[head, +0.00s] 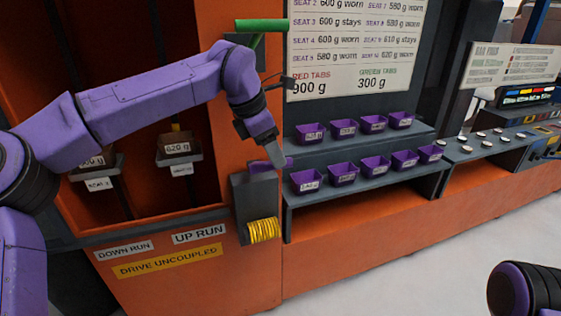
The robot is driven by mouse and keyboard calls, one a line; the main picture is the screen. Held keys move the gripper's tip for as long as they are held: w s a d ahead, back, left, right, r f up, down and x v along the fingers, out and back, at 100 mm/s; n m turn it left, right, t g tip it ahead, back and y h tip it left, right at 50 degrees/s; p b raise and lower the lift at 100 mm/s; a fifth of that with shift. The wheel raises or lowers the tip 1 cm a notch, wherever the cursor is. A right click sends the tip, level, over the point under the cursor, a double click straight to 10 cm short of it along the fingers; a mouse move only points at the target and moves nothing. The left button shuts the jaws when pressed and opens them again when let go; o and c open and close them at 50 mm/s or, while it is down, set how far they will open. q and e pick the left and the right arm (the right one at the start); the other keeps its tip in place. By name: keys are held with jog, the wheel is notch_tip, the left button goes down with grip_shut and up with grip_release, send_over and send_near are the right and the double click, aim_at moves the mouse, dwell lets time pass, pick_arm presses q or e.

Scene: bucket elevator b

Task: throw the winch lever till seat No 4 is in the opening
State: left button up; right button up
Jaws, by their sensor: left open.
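My left gripper (277,157) is open, pointing down at a short purple piece (263,167) on top of a grey box (256,196) on the orange housing. This may be the winch lever; the gripper partly hides it, and I cannot tell whether they touch. A yellow coil (263,230) sits on the box's lower front. In the dark opening (148,205), two grey seats show: the left seat (95,168) bears a block, its label number hard to read; the right seat (180,158) holds a block marked about 620 g, its label unreadable. My right gripper is out of view.
A green bar (262,25) juts out above my left wrist. Several purple buckets (306,181) stand on two dark shelves (372,190) to the right, under a weight chart (358,45). A control desk (490,148) is farther right. The floor (400,270) in front is clear.

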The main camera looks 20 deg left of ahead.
pick_arm(q)
jog(key=x, duration=0.5)
jog(key=shift+w, duration=0.2)
jog(key=shift+s, duration=0.15)
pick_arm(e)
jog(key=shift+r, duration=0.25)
